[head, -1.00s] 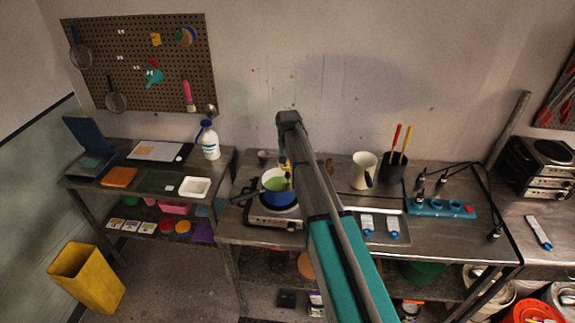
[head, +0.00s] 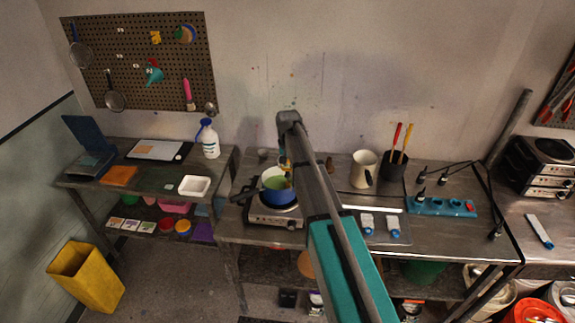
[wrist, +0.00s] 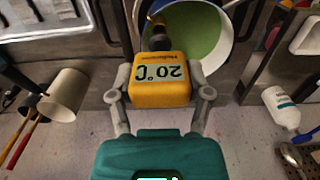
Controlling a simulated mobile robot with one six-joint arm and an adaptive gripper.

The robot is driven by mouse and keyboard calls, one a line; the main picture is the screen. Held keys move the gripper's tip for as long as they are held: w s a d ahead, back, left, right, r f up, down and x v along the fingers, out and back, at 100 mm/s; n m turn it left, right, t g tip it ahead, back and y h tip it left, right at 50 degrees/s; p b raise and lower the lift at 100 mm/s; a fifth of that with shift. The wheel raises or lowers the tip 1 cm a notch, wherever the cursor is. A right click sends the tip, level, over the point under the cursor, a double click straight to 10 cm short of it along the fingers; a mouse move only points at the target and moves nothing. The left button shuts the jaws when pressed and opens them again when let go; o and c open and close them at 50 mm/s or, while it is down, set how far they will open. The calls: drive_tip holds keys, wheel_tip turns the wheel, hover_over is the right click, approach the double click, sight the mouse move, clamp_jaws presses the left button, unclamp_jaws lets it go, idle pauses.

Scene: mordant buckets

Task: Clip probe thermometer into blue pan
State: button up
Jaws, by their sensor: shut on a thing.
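The probe thermometer (wrist: 160,82) is a yellow block with a display reading 20 °C, upside down in the wrist view. My gripper (wrist: 161,97) is shut on it, one finger on each side. Its dark stem end overlaps the near rim of the pan in that view; I cannot tell whether the clip touches the rim. The blue pan (head: 271,197) holds green liquid and sits on a hotplate; its pale inner wall (wrist: 226,42) shows in the wrist view. In the head view my arm hides most of the gripper and thermometer.
The hotplate (head: 268,215) stands on the middle bench. A cream jug (head: 363,168), a dark pot of coloured handles (head: 394,166) and a blue rack (head: 440,207) stand to the right. A white bottle (head: 209,141) and white tray (head: 194,186) are on the left bench.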

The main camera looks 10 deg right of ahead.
drive_tip(key=shift+f+b, duration=1.4)
drive_tip(key=shift+f, duration=0.05)
idle(1.2)
drive_tip(key=o, duration=1.2)
drive_tip(key=shift+c, duration=0.2)
drive_tip(key=shift+r, duration=0.2)
wheel_tip(320, 180, up, 9)
drive_tip(key=p, duration=0.9)
drive_tip(key=shift+p, duration=0.3)
drive_tip(key=s+f+n+b, duration=0.1)
drive_tip(key=s+f+b, duration=0.8)
drive_tip(key=s, duration=0.5)
drive_tip(key=s+f+n+b, duration=0.2)
drive_tip(key=s+f+b, duration=0.8)
drive_tip(key=s, duration=0.5)
drive_tip(key=shift+n, duration=0.3)
